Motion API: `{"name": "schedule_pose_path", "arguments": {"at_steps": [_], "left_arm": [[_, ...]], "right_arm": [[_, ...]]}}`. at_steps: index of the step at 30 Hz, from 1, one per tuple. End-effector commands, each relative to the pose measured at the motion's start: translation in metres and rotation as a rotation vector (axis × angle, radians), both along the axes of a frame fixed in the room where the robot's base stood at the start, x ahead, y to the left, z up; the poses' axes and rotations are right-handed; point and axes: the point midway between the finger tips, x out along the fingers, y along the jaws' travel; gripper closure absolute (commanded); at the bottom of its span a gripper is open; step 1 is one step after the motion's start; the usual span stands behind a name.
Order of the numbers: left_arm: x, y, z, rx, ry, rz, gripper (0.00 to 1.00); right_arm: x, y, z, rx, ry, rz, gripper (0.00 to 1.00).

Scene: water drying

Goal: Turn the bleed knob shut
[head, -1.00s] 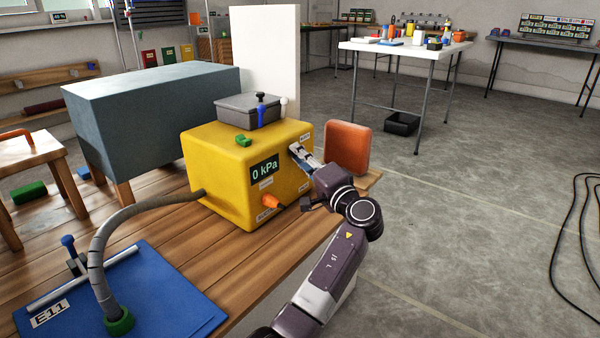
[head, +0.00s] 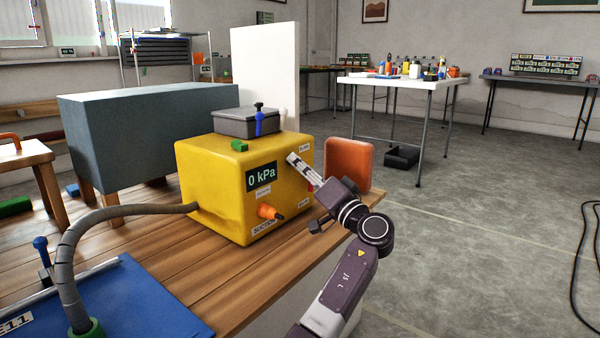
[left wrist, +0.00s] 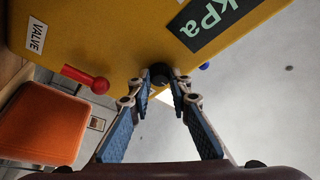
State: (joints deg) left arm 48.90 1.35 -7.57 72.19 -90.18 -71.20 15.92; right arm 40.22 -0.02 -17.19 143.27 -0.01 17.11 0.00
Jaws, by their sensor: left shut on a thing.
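The yellow pump box (head: 205,185) stands on the wooden bench and its display (head: 261,174) reads 0 kPa. The black bleed knob (left wrist: 160,80) shows in the left wrist view, on the box's face beside the display. My left gripper (head: 292,160) reaches the box's right face from the right; in the left wrist view its fingertips (left wrist: 162,79) are shut on the knob. The fingers hide part of the knob, and its turn angle cannot be told. My right gripper is not in view.
An orange block (head: 347,163) stands close behind my left wrist. A grey case (head: 247,122) lies on the box. The floor at right is mostly clear.

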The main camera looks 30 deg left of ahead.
Motion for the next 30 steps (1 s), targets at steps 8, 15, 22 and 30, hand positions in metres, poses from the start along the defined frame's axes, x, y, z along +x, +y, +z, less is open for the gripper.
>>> {"name": "schedule_pose_path", "arguments": {"at_steps": [8,15,22,30], "left_arm": [[0.000,0.000,-0.002,-0.005,-0.002,0.002,1.00],[0.000,0.000,-0.002,-0.004,-0.002,0.001,0.69],[0.000,0.000,-0.001,-0.002,-0.003,0.001,0.64],[-0.005,-0.017,-0.006,-0.002,-0.002,-0.002,0.64]], "right_arm": [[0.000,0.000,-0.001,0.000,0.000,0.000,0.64],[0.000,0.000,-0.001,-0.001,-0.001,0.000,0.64],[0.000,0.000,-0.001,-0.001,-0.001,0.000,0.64],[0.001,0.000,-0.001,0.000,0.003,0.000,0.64]]}}
